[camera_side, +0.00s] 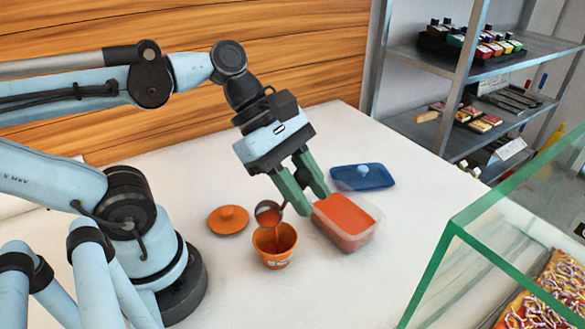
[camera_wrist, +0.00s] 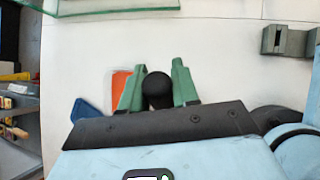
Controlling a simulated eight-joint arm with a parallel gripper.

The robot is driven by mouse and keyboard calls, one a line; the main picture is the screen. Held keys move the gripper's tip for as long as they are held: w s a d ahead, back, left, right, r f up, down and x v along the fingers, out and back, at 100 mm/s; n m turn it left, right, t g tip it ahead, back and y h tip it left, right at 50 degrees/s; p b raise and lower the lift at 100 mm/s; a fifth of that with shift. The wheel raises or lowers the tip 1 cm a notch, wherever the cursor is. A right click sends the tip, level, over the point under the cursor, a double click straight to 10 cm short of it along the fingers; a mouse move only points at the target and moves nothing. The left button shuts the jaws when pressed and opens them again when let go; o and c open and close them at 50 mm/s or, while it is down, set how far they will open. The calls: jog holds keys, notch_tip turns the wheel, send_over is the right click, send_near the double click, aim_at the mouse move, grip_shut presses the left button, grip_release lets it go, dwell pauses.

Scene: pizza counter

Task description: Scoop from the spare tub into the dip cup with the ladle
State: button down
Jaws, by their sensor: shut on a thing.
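My gripper (camera_side: 312,203) is shut on the ladle; in the wrist view its green fingers (camera_wrist: 158,68) stand on either side of the dark round handle end (camera_wrist: 158,90). The ladle's bowl (camera_side: 268,212) is tipped just above the orange dip cup (camera_side: 275,262), and red-orange sauce runs from it down into the cup. The cup stands upright; how full it is cannot be told. The clear spare tub (camera_side: 361,244), with red-orange sauce in it, stands to the right of the cup. Part of the tub's contents shows in the wrist view (camera_wrist: 119,84).
A round orange lid (camera_side: 228,219) lies left of the cup. A blue lid (camera_side: 362,178) lies behind the tub. A glass case (camera_side: 470,240) with pizza stands at the right front. Metal shelves (camera_side: 440,65) hold bottles and boxes. The white counter before the cup is clear.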

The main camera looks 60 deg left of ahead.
jog(key=shift+d+f+y, duration=0.3)
jog(key=shift+d+y, duration=0.2)
jog(key=shift+d, duration=0.2)
dwell(0.7)
jog(key=shift+d+f+m+y, duration=0.3)
jog(key=shift+d+f+y, duration=0.4)
jog(key=shift+d+y, duration=0.3)
dwell(1.4)
jog(key=shift+d+f+y, duration=0.65)
jog(key=shift+d+y, duration=0.05)
jog(key=shift+y, duration=0.1)
dwell(1.1)
jog(key=shift+d+f+m+y, duration=0.3)
jog(key=shift+d+f+y, duration=0.35)
jog(key=shift+f+y, duration=0.35)
dwell(1.3)
